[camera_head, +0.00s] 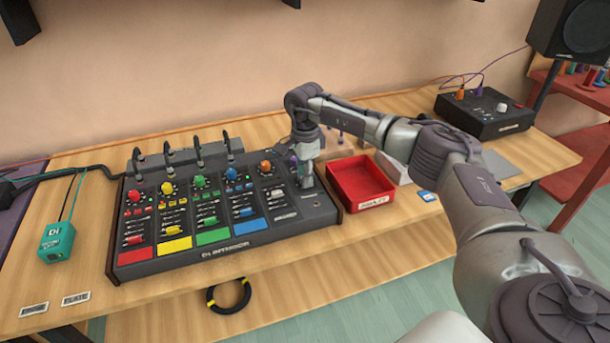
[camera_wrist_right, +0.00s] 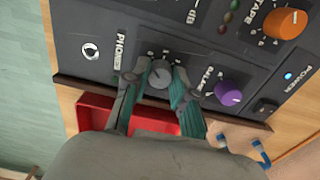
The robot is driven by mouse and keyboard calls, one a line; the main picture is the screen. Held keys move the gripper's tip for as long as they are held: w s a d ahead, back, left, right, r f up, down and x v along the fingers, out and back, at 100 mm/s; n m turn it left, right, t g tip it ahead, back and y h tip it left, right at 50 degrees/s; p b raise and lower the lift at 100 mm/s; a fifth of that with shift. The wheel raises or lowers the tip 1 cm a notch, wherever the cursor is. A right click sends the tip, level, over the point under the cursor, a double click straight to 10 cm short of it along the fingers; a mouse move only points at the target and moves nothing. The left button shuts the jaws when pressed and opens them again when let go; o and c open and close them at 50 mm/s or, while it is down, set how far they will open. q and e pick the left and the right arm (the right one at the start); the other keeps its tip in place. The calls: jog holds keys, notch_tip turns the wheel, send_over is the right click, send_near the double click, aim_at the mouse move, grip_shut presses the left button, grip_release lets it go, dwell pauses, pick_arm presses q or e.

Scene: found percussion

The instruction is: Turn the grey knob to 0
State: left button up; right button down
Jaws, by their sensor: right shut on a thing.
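The grey knob (camera_wrist_right: 159,75) sits on the dark mixer panel beside the printed word PHONES, in the right wrist view. My right gripper (camera_wrist_right: 158,84) has one finger on each side of the knob and is shut on it. Small marks show around the knob, but I cannot read its setting. In the head view my right gripper (camera_head: 307,181) points down at the right end of the mixer (camera_head: 285,213), and it hides the knob. My left gripper is not in view.
A purple knob (camera_wrist_right: 229,92) and an orange knob (camera_wrist_right: 286,23) are close by on the panel. A red tray (camera_head: 361,183) stands just right of the mixer. A teal box (camera_head: 57,242) is at the left. Cables rise behind the mixer.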

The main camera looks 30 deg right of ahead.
jog(key=shift+w+r, duration=0.1)
dwell(0.3)
jog(key=c, duration=0.9)
grip_release()
jog(key=shift+c, duration=0.2)
notch_tip(320, 180, up, 12)
